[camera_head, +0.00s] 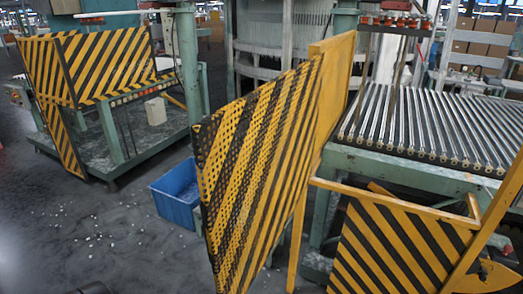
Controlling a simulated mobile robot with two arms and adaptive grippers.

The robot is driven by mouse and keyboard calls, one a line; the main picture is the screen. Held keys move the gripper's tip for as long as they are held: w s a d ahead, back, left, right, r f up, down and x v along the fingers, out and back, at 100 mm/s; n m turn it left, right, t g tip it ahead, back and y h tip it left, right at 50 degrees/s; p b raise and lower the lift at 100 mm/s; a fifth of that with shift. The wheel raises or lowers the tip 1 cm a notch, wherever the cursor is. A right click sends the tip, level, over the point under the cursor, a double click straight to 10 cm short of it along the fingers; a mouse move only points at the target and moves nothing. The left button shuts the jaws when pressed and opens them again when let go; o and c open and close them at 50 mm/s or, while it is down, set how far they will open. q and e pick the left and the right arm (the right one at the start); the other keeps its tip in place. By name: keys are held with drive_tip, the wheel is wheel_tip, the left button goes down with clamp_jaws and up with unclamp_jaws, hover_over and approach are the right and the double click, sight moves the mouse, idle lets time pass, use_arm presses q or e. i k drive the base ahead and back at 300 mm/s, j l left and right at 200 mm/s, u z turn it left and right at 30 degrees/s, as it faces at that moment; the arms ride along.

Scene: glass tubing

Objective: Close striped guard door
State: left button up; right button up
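A yellow-and-black striped guard door (262,165) stands in the middle of the head view. Its panel is perforated and upright. It juts out at an angle from the machine toward me, with its free edge at the left and nearest to me. Its far edge meets a plain yellow panel (335,88) by the green machine post. To its right, a gap shows between it and a lower striped guard panel (392,245) in a yellow frame. Neither of my grippers can be made out in the view.
A blue bin (178,193) sits on the floor just left of the door. A roller bed (430,125) on a green frame is at the right. Another striped guard (85,68) stands on a green frame at the left. The dark floor (100,235) at the front left is open, with small white bits scattered on it.

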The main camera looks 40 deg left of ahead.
sight(222, 187)
drive_tip(key=j, duration=1.6)
drive_tip(key=i+j, duration=0.35)
drive_tip(key=j, duration=0.15)
